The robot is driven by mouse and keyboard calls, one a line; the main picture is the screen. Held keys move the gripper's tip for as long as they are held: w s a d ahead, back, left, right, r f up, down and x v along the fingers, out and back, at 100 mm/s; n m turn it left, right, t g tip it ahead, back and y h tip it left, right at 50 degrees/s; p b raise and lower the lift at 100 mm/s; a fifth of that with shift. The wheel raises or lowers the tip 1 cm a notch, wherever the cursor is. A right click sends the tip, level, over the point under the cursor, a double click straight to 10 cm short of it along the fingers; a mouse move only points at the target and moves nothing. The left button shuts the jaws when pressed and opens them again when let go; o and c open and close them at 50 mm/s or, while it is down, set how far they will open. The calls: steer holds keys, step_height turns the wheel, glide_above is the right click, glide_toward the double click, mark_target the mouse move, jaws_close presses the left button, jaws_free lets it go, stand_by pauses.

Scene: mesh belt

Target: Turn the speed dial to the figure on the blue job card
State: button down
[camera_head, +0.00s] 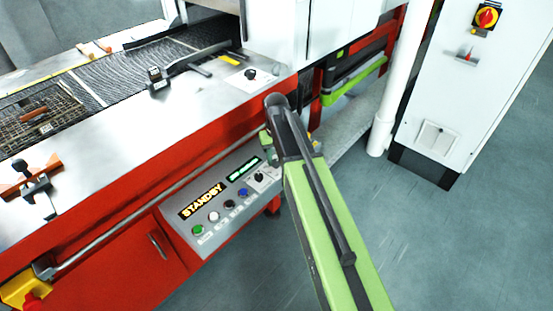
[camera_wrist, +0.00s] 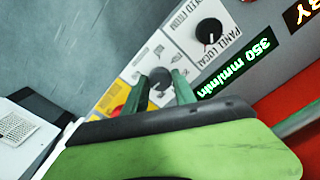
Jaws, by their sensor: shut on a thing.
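My gripper (camera_wrist: 159,90) has its two green fingers on either side of a dark round dial (camera_wrist: 160,76) on the control panel, shut on it. I take this as the speed dial; its pointer and scale are too hidden to read. A green display (camera_wrist: 238,68) beside it reads 350 mm/min. In the head view my gripper (camera_head: 268,146) is at the panel's right end and hides the dial; the display (camera_head: 243,169) is small there. I can make out no blue job card in either view.
A selector knob (camera_wrist: 209,31) marked PANEL LOCAL is near the dial. A red button on yellow (camera_wrist: 117,110) lies close to the left finger. The panel (camera_head: 205,241) has several coloured buttons and a STANDBY display (camera_head: 201,200). A white cabinet (camera_head: 460,90) stands right; floor between is clear.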

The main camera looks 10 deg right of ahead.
mark_target(276, 162)
steer(key=c, duration=1)
jaws_free()
step_height(276, 162, up, 17)
steer(key=p, duration=1.7)
steer(key=shift+r, duration=0.2)
steer(key=shift+s, duration=0.1)
steer(key=s, duration=1.4)
steer(key=shift+s+d, duration=0.1)
steer(key=shift+s, duration=0.3)
